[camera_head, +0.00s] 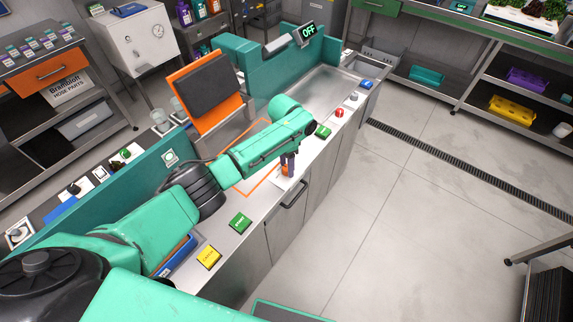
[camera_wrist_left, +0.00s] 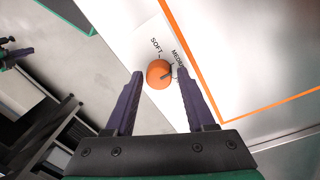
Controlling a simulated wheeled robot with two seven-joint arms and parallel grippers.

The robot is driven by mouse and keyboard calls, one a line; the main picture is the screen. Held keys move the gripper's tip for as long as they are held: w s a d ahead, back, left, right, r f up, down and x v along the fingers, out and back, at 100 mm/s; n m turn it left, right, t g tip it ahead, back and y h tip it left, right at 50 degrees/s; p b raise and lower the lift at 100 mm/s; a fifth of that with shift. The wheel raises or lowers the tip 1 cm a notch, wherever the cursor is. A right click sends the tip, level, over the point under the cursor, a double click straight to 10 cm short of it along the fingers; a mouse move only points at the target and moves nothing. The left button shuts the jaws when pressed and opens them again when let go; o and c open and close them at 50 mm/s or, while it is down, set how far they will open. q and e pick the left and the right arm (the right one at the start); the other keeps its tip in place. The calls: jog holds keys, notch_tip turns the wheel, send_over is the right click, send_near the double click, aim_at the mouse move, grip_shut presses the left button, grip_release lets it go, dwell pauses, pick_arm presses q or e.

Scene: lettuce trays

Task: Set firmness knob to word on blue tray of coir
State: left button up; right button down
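The orange firmness knob (camera_wrist_left: 157,76) sits on a white panel with the words SOFT and a partly hidden MEDIUM beside it. Its grey pointer mark faces the MEDIUM side. My left gripper (camera_wrist_left: 160,74) has its two dark fingers apart, one on each side of the knob, with narrow gaps showing. In the head view the left gripper (camera_head: 288,161) points down over the knob (camera_head: 285,171) at the counter's front. A blue tray (camera_head: 178,254) lies on the counter, mostly hidden by my left arm; its label is unreadable and its contents hidden.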

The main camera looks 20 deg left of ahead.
aim_at(285, 166)
pick_arm(q)
jog(key=shift+o, duration=0.3)
jog(key=shift+s, duration=0.1)
notch_tip(285, 166, up, 14)
jog(key=b, duration=0.2)
jog(key=shift+w+a+r, duration=0.25)
jog(key=shift+w, duration=0.05)
